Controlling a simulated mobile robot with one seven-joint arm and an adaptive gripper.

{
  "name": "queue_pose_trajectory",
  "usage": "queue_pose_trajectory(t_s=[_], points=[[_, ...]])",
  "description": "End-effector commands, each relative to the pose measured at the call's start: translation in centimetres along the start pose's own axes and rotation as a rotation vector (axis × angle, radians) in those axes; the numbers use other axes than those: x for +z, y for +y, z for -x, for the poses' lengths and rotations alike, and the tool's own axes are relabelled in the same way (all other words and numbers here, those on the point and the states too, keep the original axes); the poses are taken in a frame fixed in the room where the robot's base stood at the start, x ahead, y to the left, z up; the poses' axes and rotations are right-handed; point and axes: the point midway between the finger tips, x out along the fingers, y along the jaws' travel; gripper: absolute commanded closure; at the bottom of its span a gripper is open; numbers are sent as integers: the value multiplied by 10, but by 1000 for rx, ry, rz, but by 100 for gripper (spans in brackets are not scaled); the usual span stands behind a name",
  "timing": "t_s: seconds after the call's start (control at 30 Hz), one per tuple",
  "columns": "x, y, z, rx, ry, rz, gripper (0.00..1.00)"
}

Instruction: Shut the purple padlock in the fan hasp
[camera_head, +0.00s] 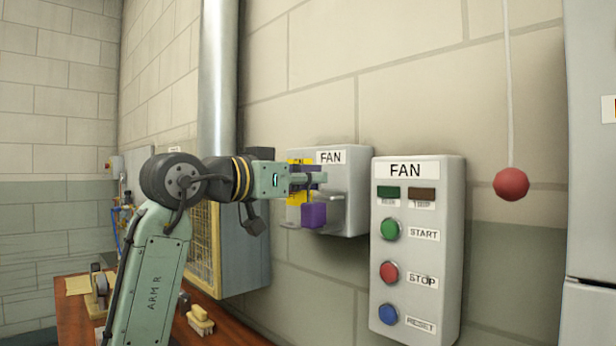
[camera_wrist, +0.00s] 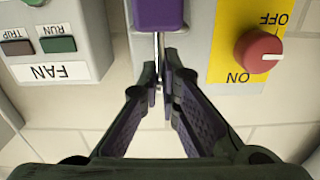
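The purple padlock (camera_head: 314,215) hangs body-down beneath my gripper (camera_head: 319,179), in front of the grey fan isolator box (camera_head: 350,190). In the wrist view its purple body (camera_wrist: 159,14) is at the top edge, and its thin metal shackle runs down between my fingertips (camera_wrist: 160,76). The fingertips are close together on the shackle. The fan hasp (camera_head: 334,203) appears as grey metal beside the padlock, partly hidden by it. Whether the shackle passes through the hasp, and whether it is latched, cannot be seen.
The isolator's red knob (camera_wrist: 265,52) sits on a yellow plate, right of the padlock in the wrist view. The fan button panel (camera_head: 417,275) is to the right. A red ball (camera_head: 511,184) hangs on a cord. A wooden bench (camera_head: 235,332) with a brush is below.

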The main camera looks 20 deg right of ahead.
Motion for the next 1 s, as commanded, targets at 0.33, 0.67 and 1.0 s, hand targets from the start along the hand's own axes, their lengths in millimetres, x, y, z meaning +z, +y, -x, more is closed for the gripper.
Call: queue_pose_trajectory(t_s=[0.33, 0.67, 1.0], points=[[-1, 0, -11, 1, 0, 0, 100], [0, 0, -20, 0, 0, 0, 100], [0, 0, -21, 0, 0, 0, 100]])
